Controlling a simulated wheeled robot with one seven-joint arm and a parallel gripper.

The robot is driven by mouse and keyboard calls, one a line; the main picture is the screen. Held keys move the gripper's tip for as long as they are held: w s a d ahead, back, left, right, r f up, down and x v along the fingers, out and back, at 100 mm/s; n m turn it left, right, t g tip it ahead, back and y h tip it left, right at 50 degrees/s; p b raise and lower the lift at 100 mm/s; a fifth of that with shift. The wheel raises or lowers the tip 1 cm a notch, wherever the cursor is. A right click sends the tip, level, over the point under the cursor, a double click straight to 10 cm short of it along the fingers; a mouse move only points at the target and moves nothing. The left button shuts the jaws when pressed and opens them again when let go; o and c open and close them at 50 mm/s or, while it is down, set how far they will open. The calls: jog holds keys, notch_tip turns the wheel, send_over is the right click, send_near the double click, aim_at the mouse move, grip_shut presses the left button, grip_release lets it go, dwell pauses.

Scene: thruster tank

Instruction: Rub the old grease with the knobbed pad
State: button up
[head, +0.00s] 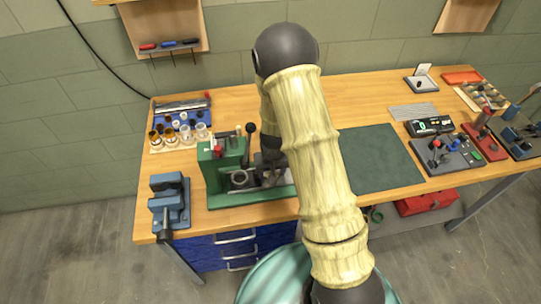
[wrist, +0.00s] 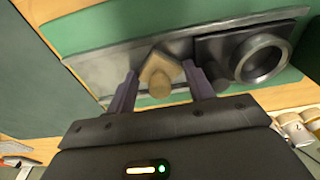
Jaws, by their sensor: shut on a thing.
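My gripper (wrist: 162,90) is shut on the knobbed pad (wrist: 158,72), a small tan block with a round knob, seen between the two purple fingers. The pad is over the grey metal bed (wrist: 105,72) of a green machine, beside a round metal ring (wrist: 262,58). I cannot tell whether the pad touches the bed. In the head view my gripper (head: 270,175) is over the green machine (head: 222,172), and the pad cannot be made out there. I cannot clearly pick out the old grease; the bed has darker, smudged areas near the pad.
A blue vise (head: 170,200) stands at the bench's left front corner. Bottles and cups (head: 180,133) stand behind the green machine. A dark green mat (head: 378,158) lies clear to the right of my arm. Control boxes (head: 445,150) fill the right side.

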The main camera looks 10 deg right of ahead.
jog(key=shift+r+p, duration=3)
jog(key=shift+r, duration=1.05)
jog(key=shift+d+f, duration=0.1)
jog(key=shift+d, duration=0.05)
